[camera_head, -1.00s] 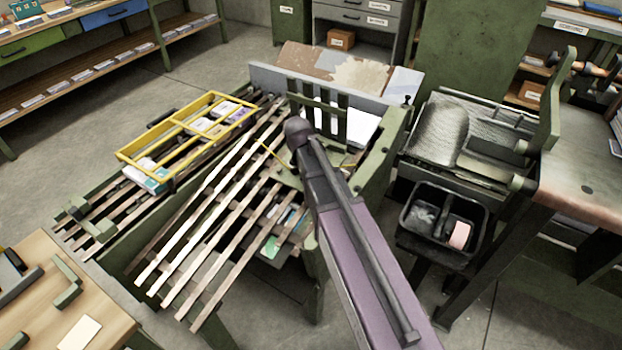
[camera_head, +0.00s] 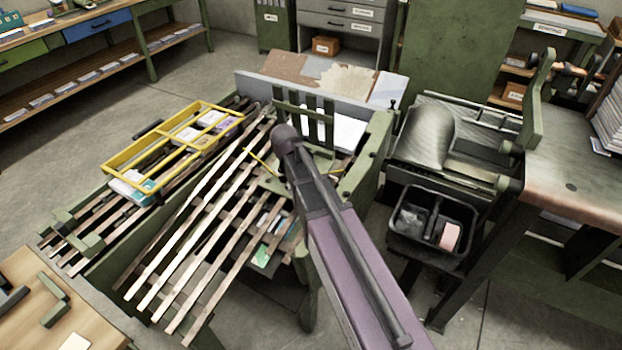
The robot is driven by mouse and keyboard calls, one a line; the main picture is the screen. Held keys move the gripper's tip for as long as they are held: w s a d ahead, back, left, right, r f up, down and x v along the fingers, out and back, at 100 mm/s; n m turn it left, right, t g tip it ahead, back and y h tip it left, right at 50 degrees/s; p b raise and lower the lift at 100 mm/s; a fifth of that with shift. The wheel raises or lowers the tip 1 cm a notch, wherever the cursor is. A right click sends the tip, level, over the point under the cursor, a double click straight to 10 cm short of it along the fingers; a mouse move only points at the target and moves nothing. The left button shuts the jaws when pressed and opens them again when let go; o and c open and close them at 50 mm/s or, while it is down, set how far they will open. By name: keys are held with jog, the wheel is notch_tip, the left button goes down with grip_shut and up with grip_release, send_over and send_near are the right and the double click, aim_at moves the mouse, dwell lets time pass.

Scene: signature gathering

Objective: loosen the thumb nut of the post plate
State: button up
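My arm (camera_head: 345,240) reaches from the lower right over the green machine, its dark rounded joint (camera_head: 287,138) in front of a slatted green upright (camera_head: 301,97). My gripper is not visible; the arm seems to cover it. I cannot make out a post plate or its thumb nut with certainty. A small dark knob (camera_head: 393,104) stands on the machine's right green side (camera_head: 368,160), to the right of my arm and apart from it. Thin yellow pieces (camera_head: 262,162) show on either side of the arm, near a green plate (camera_head: 271,186).
A slatted wooden rack (camera_head: 196,238) slopes to the lower left. A black bin (camera_head: 407,223) and a roller machine (camera_head: 424,134) stand to the right, beside a bench (camera_head: 575,165). A wooden table (camera_head: 75,310) is at lower left.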

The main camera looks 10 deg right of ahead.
jog(key=m, duration=0.4)
jog(key=shift+m+y, duration=0.3)
jog(key=m, duration=0.4)
jog(key=shift+d+m+y, duration=0.1)
jog(key=shift+m+y, duration=0.2)
jog(key=shift+y, duration=0.1)
jog(key=m, duration=0.4)
jog(key=shift+y, duration=0.3)
jog(key=m, duration=0.4)
jog(key=shift+s+d+t, duration=0.1)
jog(key=shift+t, duration=0.3)
jog(key=shift+r+m+p, duration=0.4)
jog(key=shift+r+p, duration=0.05)
jog(key=shift+p, duration=0.15)
notch_tip(320, 180, up, 13)
jog(key=p, duration=1.3)
jog(key=s+d+r+n+p, duration=0.2)
jog(key=s+n, duration=0.4)
jog(key=s+d+r+n+p, duration=0.2)
jog(key=s+d+n, duration=0.1)
jog(key=s+n, duration=0.3)
jog(key=shift+s+r+g, duration=0.15)
jog(key=shift+s+g, duration=0.15)
jog(key=shift+s, duration=0.25)
